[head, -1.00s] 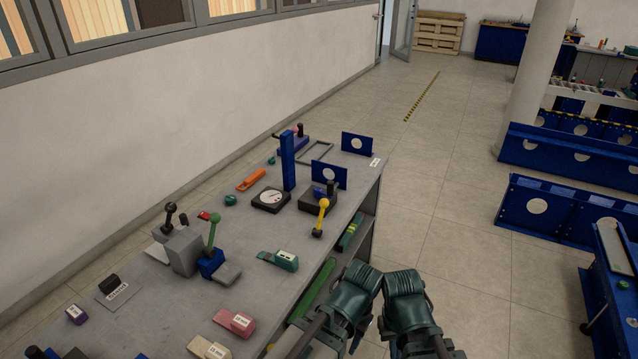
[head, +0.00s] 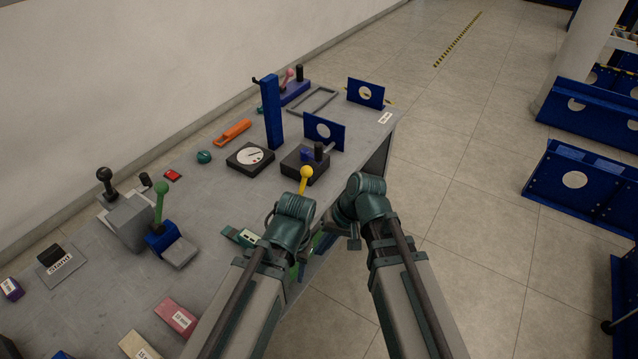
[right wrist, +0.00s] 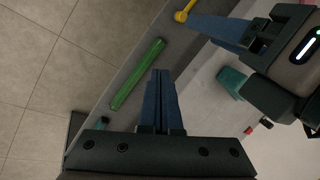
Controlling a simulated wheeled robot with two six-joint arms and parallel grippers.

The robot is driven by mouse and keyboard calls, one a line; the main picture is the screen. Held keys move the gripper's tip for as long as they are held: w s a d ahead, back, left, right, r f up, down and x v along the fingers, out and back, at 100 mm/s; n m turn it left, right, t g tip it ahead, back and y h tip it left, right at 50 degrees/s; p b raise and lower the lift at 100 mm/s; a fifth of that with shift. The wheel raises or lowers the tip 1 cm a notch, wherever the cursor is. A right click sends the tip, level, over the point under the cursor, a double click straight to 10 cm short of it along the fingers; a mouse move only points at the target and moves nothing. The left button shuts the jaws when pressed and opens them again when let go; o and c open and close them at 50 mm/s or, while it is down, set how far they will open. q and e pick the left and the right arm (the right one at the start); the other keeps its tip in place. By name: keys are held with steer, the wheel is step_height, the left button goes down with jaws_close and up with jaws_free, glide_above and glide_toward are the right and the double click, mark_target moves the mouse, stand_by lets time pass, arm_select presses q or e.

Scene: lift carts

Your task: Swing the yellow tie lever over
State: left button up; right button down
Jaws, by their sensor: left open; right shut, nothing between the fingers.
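The yellow tie lever (head: 305,174) stands near the bench's right edge, its yellow ball on top and its foot hidden behind my left wrist in the head view. Its yellow ball (right wrist: 181,16) also shows at the top of the right wrist view. My left gripper (right wrist: 190,25) is open, with its blue fingers close to the yellow ball; I cannot tell whether they touch it. My right gripper (right wrist: 160,72) is shut and empty, out beside the bench edge. In the head view the fingers of both grippers are mostly hidden by my wrists.
A black box with a handle (head: 304,165) and a blue upright plate (head: 324,131) stand just behind the lever. A dial (head: 250,157), a blue post (head: 271,112) and a green-knobbed lever (head: 161,190) stand further left. A green bar (right wrist: 138,73) lies beside the bench edge.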

steer(key=w+f+m+y+b, duration=0.2)
steer(key=w+f+y+b, duration=0.1)
steer(key=w, duration=0.2)
steer(key=m+t+y+b, duration=0.5)
steer(key=t+y+b, duration=0.1)
steer(key=b, duration=0.2)
glide_toward(302, 187)
step_height(302, 187, down, 5)
steer(key=d, duration=0.2)
steer(key=w+d+r+m+t+y+b, duration=0.2)
steer(key=w+d+r+m+t+b, duration=0.15)
steer(key=w+d, duration=0.2)
steer(key=p+x, duration=0.1)
steer(key=x, duration=0.7)
steer(key=shift+a, duration=0.3)
arm_select(q)
step_height(302, 187, down, 15)
steer(key=p, duration=0.1)
arm_select(e)
steer(key=shift+s+a+r, duration=0.25)
steer(key=shift+s+a, duration=0.4)
steer(key=shift+a, duration=0.15)
steer(key=shift+s+a+r, duration=0.3)
steer(key=shift+s+a, duration=0.35)
steer(key=shift+a, duration=0.1)
arm_select(q)
steer(key=shift+p, duration=0.3)
